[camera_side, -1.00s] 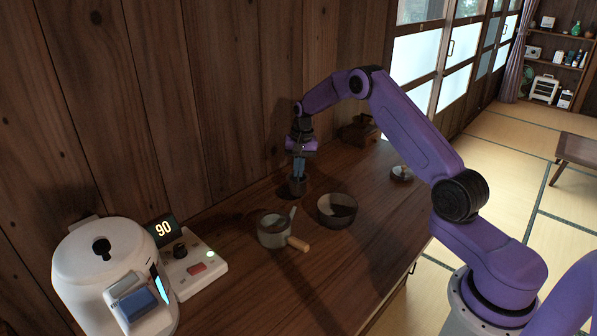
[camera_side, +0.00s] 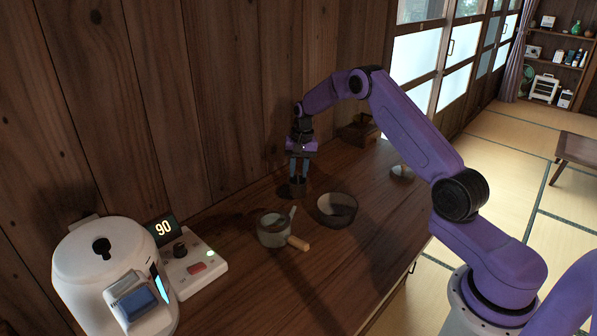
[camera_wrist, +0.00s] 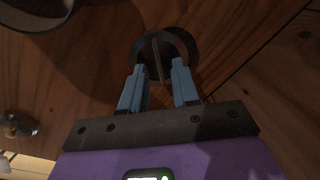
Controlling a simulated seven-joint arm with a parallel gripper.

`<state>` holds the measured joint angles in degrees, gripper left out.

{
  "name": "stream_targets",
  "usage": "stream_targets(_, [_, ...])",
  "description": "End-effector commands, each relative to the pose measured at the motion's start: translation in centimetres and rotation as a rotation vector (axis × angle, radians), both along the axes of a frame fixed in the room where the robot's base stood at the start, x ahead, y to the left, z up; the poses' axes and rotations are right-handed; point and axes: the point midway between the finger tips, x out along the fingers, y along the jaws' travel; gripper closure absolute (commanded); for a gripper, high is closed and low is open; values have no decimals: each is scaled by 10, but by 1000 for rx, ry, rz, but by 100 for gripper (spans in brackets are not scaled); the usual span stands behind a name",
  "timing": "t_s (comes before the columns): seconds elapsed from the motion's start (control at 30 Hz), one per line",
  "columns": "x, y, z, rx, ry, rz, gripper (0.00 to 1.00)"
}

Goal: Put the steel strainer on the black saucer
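The steel strainer (camera_side: 297,187) looks like a small grey cup standing upright near the back wall. In the wrist view it is a dark round shape (camera_wrist: 150,52) with a thin upright bar across its middle. My gripper (camera_side: 299,176) is right above it, pointing down, with its blue fingers apart. In the wrist view the gripper (camera_wrist: 160,68) has a clear gap between its fingertips, at the near side of the bar. The black saucer is hard to make out; a dark round patch lies under and around the strainer, and I cannot tell saucer from shadow.
A pot (camera_side: 272,232) with a wooden handle and a dark round bowl (camera_side: 337,209) stand in front. A small round item (camera_side: 402,173) is to the right, a wooden box (camera_side: 358,131) behind. A white appliance (camera_side: 110,270) and control panel (camera_side: 190,268) fill the left. The front counter is clear.

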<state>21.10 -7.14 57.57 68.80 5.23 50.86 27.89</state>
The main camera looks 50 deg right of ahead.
Motion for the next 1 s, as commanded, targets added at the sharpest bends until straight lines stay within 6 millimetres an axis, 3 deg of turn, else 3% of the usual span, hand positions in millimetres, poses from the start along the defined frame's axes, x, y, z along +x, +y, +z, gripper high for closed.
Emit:
stream_targets(0.5, [-6, -5, 94, -1, -4, 0, 70])
stream_targets(0.87, [-8, -6, 115, 0, 0, 2, 70])
stream_targets(1.0, [-11, 14, 120, -3, 0, 58, 70])
